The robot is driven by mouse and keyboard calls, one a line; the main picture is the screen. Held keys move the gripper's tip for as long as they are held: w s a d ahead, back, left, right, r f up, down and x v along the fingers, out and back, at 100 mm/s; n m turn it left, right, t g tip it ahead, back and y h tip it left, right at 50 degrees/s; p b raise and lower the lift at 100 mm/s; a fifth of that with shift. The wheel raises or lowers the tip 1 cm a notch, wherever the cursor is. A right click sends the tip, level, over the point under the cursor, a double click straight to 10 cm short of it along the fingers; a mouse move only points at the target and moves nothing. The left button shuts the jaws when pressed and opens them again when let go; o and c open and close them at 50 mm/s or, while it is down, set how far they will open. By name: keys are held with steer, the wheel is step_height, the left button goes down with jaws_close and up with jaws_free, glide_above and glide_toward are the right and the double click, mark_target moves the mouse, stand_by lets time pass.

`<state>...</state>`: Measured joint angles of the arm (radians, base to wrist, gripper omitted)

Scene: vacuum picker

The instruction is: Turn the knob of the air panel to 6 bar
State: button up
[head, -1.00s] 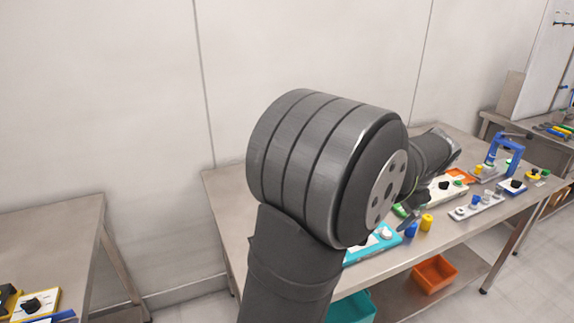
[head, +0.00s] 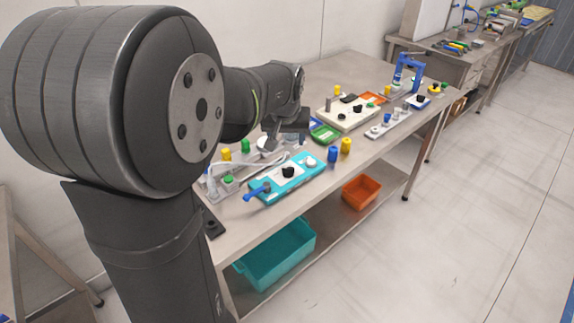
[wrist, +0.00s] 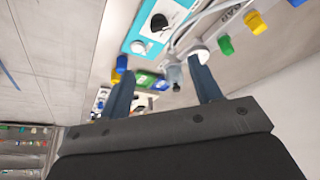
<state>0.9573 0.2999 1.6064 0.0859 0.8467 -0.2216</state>
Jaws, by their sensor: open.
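A long grey panel (head: 236,186) lies at the near left of the bench, with a green button and a white hose. In the wrist view its edge shows lettering that looks like "AIR" (wrist: 236,16). Its knob and scale cannot be made out. A teal panel (head: 290,188) in front of it carries a black knob (head: 288,172), a white round knob (head: 311,161) and a blue lever. My gripper (head: 291,128) hangs above the bench, behind the teal panel. In the wrist view my gripper (wrist: 160,66) has its fingers apart with nothing held. It touches neither panel.
Blue (head: 332,154) and yellow (head: 346,146) caps stand right of the teal panel. A cream panel (head: 340,119) and a blue frame (head: 408,66) lie farther right. A teal bin (head: 272,260) and an orange bin (head: 362,190) sit on the lower shelf.

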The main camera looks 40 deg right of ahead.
mark_target(288, 168)
steer(key=x, duration=1.7)
steer(key=c, duration=1)
